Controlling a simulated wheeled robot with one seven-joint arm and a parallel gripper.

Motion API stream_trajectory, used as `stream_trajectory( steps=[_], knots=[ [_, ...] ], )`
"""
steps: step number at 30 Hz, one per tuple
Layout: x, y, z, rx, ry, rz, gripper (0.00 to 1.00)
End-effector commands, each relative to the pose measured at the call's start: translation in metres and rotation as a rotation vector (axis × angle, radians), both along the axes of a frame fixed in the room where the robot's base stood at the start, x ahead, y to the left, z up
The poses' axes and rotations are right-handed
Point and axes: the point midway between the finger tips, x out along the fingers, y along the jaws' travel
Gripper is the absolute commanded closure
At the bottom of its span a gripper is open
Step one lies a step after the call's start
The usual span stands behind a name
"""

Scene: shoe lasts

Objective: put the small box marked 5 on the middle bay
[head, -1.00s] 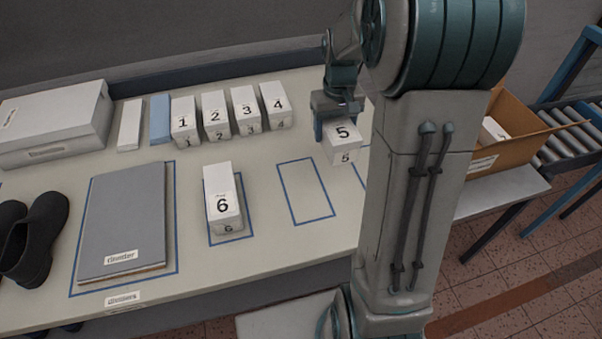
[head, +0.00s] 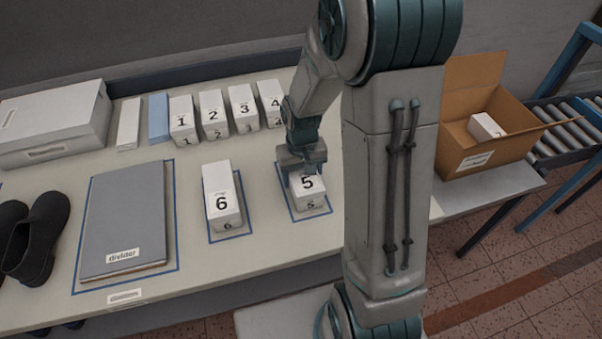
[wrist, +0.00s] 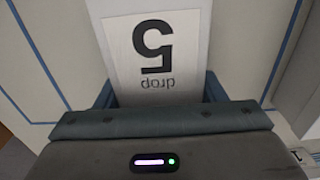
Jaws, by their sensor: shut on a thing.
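The small white box marked 5 (head: 309,190) is inside the blue-outlined middle bay (head: 327,211), just right of the bay with box 6. My gripper (head: 302,160) is shut on its back end from above. In the wrist view box 5 (wrist: 157,50) lies between the finger pads (wrist: 158,92), its label upside down, with blue outline lines to both sides. It looks down at or very near the table surface; I cannot tell whether it touches.
Box 6 (head: 222,197) stands in the bay to the left. Boxes 1 (head: 182,120), 2 (head: 213,114), 3 (head: 243,108) and 4 (head: 271,104) stand in a row behind. A grey divider (head: 125,220) lies further left. A cardboard carton (head: 487,150) is at the right. My arm hides the table's right part.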

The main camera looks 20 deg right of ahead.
Motion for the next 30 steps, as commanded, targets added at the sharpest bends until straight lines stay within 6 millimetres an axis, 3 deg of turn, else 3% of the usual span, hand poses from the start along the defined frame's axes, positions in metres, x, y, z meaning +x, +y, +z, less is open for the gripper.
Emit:
stream_trajectory(
  steps=[9,10,12,23,30],
  knots=[
    [0.000,0.000,-0.004,0.000,-0.001,0.000,0.64],
    [0.000,0.000,-0.003,0.000,-0.001,0.000,0.31],
    [0.000,0.000,-0.003,0.000,-0.001,0.000,0.15],
    [0.000,0.000,0.002,0.000,-0.001,0.000,0.15],
    [0.002,0.000,0.038,-0.001,-0.008,0.001,0.15]
  ],
)
